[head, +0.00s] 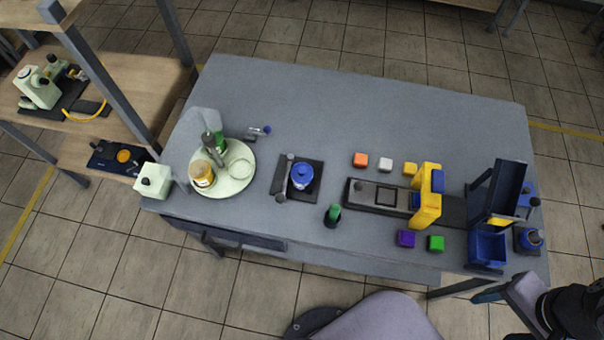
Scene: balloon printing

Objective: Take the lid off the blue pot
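A small blue pot (302,177) stands upright on a black base plate (312,192), left of the table's middle. Its top looks covered by a blue lid with a small knob. A grey bar (287,180) stands close along its left side; I cannot tell if they touch. Parts of my arm show at the bottom right, with a dark part (577,312) cut off by the picture edge. Its fingertips cannot be made out, and it is far from the left blue pot.
A round pale tray (238,187) holds jars, a green bottle and a glass dish. A small green-topped item (333,214) stands right of the pot. Several coloured cubes surround a yellow frame (428,200). Blue bins (487,248) stand right. The table's back is clear.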

